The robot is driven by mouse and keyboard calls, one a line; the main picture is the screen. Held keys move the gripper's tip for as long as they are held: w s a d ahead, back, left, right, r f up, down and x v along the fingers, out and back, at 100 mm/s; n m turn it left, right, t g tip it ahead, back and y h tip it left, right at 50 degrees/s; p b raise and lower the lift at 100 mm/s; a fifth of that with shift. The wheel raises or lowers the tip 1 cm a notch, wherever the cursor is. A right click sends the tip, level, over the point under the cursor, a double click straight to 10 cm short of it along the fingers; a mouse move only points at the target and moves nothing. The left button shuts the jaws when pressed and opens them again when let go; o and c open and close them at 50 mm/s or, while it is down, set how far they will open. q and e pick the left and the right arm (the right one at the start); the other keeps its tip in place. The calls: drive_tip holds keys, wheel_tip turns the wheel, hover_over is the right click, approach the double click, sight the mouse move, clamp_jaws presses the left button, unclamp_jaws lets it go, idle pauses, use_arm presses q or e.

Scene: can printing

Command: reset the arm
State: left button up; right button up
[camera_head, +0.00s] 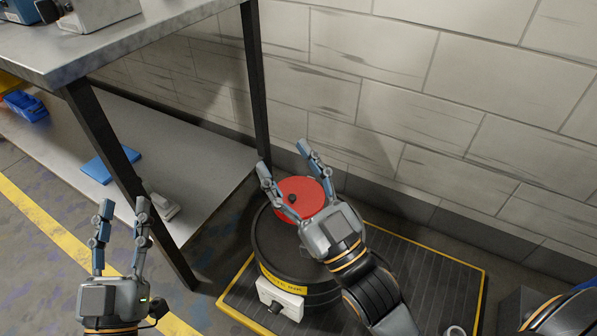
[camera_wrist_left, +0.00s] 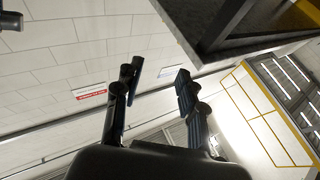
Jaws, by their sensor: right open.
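My left gripper (camera_head: 123,210) is at the lower left of the head view, in front of the metal table, with its fingers apart and nothing between them. The left wrist view shows the same open fingers (camera_wrist_left: 157,88) against the wall and ceiling. My right gripper (camera_head: 284,160) is open over a black drum (camera_head: 265,237) with a red disc (camera_head: 309,189) on top. Its palm hides part of the disc. I cannot tell whether its fingers touch the disc or the small dark knob on it.
The drum has a yellow ink label and a white fitting (camera_head: 280,297), and stands on a dark yellow-edged platform (camera_head: 440,262). A metal table (camera_head: 130,45) with a lower shelf (camera_head: 215,165) stands at left. A block wall is behind. Floor shows at lower left.

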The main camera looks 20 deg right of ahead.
drive_tip(key=shift+d+f+m+g+h, duration=0.2)
drive_tip(key=shift+d+f+m+h, duration=0.2)
drive_tip(key=shift+f+m+h, duration=0.25)
drive_tip(key=shift+d+f+m+g+h, duration=0.2)
drive_tip(key=shift+d+f+m+h, duration=0.3)
drive_tip(key=shift+m, duration=0.25)
drive_tip(key=shift+a, duration=0.15)
